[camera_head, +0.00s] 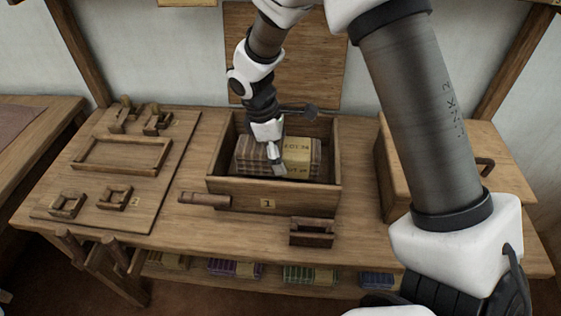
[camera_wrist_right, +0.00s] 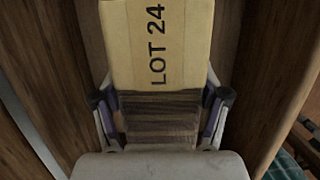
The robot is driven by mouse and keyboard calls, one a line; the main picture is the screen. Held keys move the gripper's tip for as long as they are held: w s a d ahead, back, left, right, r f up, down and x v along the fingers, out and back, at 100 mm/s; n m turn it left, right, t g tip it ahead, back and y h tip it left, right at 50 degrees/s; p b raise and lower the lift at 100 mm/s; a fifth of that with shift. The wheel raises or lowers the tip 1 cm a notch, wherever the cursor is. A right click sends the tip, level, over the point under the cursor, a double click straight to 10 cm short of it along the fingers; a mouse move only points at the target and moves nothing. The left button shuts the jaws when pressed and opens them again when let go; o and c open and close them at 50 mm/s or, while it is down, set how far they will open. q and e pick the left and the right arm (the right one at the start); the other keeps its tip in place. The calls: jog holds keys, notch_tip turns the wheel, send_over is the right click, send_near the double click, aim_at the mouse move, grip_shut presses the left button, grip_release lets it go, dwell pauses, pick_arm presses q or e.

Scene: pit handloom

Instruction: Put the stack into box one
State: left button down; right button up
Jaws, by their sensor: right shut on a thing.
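The stack (camera_head: 302,153) is a bundle of brown striped cloth with a yellow band. In the right wrist view the band on the stack (camera_wrist_right: 158,40) reads LOT 24. Box one (camera_head: 225,191) is an open wooden box with a "1" label on its front wall. The stack is inside box one, between its walls; I cannot tell whether it touches the floor. My right gripper (camera_head: 278,163) reaches down into the box and is shut on the stack, with a finger on each side in the right wrist view (camera_wrist_right: 162,112). My left gripper is not in view.
A wooden board (camera_head: 184,135) with a frame and small wooden fittings lies left of the box. A small wooden block (camera_head: 312,232) stands in front. Another wooden box (camera_head: 393,175) is at the right, partly behind my arm. Several coloured bundles (camera_head: 235,269) lie on the lower shelf.

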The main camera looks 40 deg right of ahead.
jog(key=shift+f, duration=1.1)
jog(key=shift+s, duration=0.1)
jog(key=o, duration=1.2)
jog(key=shift+f, duration=0.1)
jog(key=shift+o, duration=0.2)
jog(key=p+v, duration=0.1)
jog(key=v, duration=1.1)
jog(key=shift+a, duration=0.1)
